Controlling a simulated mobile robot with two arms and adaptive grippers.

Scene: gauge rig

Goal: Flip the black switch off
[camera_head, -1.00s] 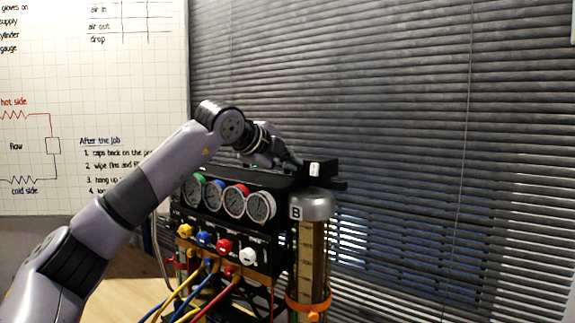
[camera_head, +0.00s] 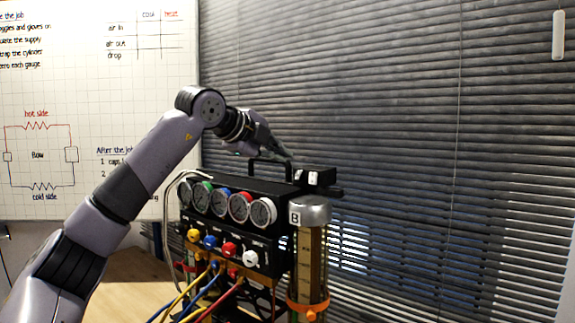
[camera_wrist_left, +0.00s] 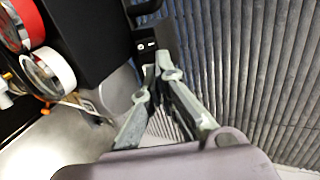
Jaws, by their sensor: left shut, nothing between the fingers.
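A small black switch box (camera_head: 322,177) with a white mark on its front sits at the top right end of the black gauge box. It also shows in the left wrist view (camera_wrist_left: 146,46), just beyond the fingertips. Whether the switch is on or off is too small to tell. My left gripper (camera_head: 287,156) is shut and empty, above and to the left of the switch box. In the left wrist view its fingers (camera_wrist_left: 161,66) come together at the tips, with a gap behind them. The right gripper is in no view.
The black gauge box (camera_head: 280,181) has a black handle (camera_head: 254,171) on top, close under my gripper, and several gauges and hoses in front. A cylinder marked B (camera_head: 311,209) stands below the switch box. Window blinds (camera_head: 430,120) hang behind.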

